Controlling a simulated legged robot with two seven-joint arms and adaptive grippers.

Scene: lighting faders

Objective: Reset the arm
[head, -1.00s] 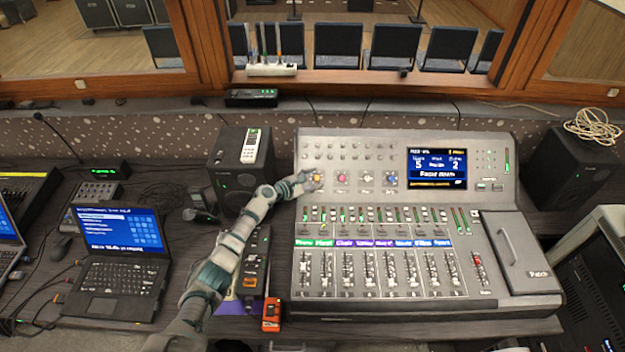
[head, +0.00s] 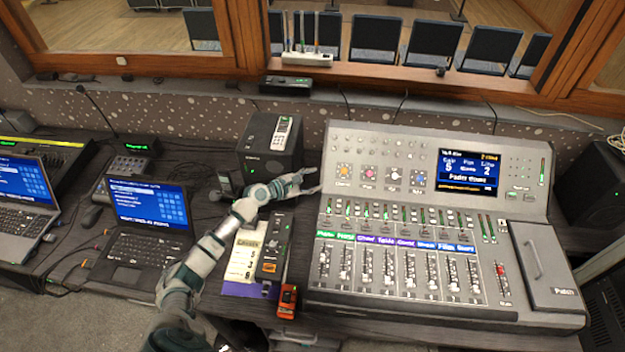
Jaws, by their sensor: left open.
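My left arm comes in from the lower left in the head view. My left gripper (head: 312,182) is open and empty, just left of the mixing console's upper left edge. It looks apart from the console (head: 318,292) and its row of coloured knobs, the nearest being the orange knob (head: 344,171). The console has a lit screen (head: 467,171), coloured channel labels and several faders (head: 398,270). My right gripper is not in view.
A black speaker (head: 257,163) with a remote (head: 283,131) on top stands behind my left forearm. An open laptop (head: 140,220) is to the left. A black box (head: 274,245), a paper sheet (head: 245,256) and an orange device (head: 287,301) lie between laptop and console.

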